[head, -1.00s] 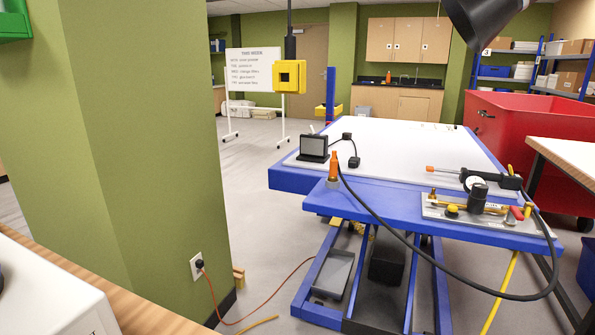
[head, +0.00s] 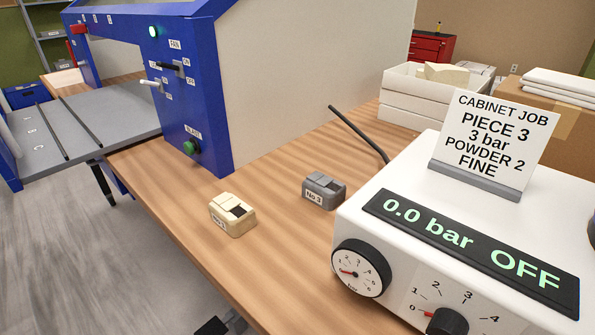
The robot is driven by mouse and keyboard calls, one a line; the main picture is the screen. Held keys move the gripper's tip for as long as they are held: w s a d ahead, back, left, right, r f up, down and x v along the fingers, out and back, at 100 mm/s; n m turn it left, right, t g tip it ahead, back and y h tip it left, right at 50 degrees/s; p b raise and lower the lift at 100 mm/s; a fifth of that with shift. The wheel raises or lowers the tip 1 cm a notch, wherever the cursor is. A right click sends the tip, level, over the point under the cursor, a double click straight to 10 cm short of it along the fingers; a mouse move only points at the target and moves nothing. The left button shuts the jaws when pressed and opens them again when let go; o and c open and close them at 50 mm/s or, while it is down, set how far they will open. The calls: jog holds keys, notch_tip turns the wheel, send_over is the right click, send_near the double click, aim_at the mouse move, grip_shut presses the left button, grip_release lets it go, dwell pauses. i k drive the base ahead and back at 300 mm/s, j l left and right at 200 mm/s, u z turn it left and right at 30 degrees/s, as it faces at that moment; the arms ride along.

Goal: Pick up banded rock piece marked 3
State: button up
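A small grey block (head: 324,190) with a white label reading "No 3" sits on the wooden bench, left of the white control box. Its top has lighter and darker grey parts. I cannot tell for sure that it is banded rock. The two blocks are apart. My gripper is not recognisable in the head view.
The white control box (head: 430,202) reads "0.0 bar OFF" and bears a job card (head: 495,140) naming piece 3. A blue cabinet (head: 205,110) stands behind left. A dark hose (head: 358,133) rises behind the grey block. White trays (head: 400,112) stand at the back.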

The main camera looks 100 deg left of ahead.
aim_at(325, 192)
jog(key=u, duration=2.05)
jog(key=i+j+z, duration=0.1)
jog(key=j+z, duration=0.2)
jog(key=j, duration=0.25)
jog(key=j+z, duration=0.25)
jog(key=j, duration=0.35)
jog(key=j+z, duration=0.2)
jog(key=k, duration=0.1)
jog(key=i+j, duration=0.15)
